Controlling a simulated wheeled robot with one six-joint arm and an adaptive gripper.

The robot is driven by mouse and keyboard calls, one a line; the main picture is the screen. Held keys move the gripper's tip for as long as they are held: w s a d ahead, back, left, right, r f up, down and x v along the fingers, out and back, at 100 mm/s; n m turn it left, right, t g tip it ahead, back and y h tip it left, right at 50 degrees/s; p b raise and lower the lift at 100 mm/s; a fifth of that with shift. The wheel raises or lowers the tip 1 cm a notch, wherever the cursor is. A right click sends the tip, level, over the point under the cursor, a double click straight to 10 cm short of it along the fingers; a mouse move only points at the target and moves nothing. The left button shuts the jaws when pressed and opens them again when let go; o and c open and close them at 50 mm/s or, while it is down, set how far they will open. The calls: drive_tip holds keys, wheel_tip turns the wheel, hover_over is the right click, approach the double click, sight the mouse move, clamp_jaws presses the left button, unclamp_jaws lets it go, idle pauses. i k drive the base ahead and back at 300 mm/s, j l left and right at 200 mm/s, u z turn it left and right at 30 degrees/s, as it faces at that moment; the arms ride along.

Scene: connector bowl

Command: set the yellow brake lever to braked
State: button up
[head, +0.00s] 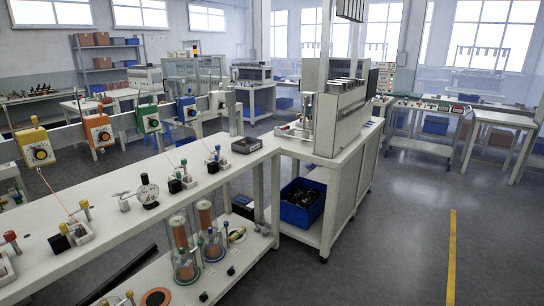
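A pale bench (150,176) on the left carries a row of small posts with coloured knobs. One yellow knob (84,204) stands upright on a small base on the bench top, beside a black block (60,243). Another yellow knob (130,294) shows at the bottom edge on the lower shelf, near a copper-coloured spool (157,298). I cannot tell which yellow knob belongs to the brake lever, nor its setting. A yellow box with a dial (37,149) hangs on the rail above. My gripper is not in view.
Clear cylinders with copper spools (183,265) stand on the lower shelf, beside green and blue knobs. A round gauge (148,193) stands on the bench. A cabinet (340,185) with a blue bin (302,203) adjoins the bench. The floor at right (400,235) is clear.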

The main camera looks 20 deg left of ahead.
sight(35, 120)
drive_tip(key=i+u, duration=0.45)
drive_tip(key=i+l+u, duration=0.15)
drive_tip(key=u, duration=0.35)
drive_tip(key=i+l+u, duration=0.3)
drive_tip(key=u, duration=0.15)
drive_tip(key=i+l+u, duration=0.2)
drive_tip(key=l+u, duration=0.15)
drive_tip(key=u, duration=0.15)
drive_tip(key=i+l+u, duration=0.35)
drive_tip(key=l, duration=0.2)
drive_tip(key=l+u, duration=0.15)
drive_tip(key=l, duration=0.1)
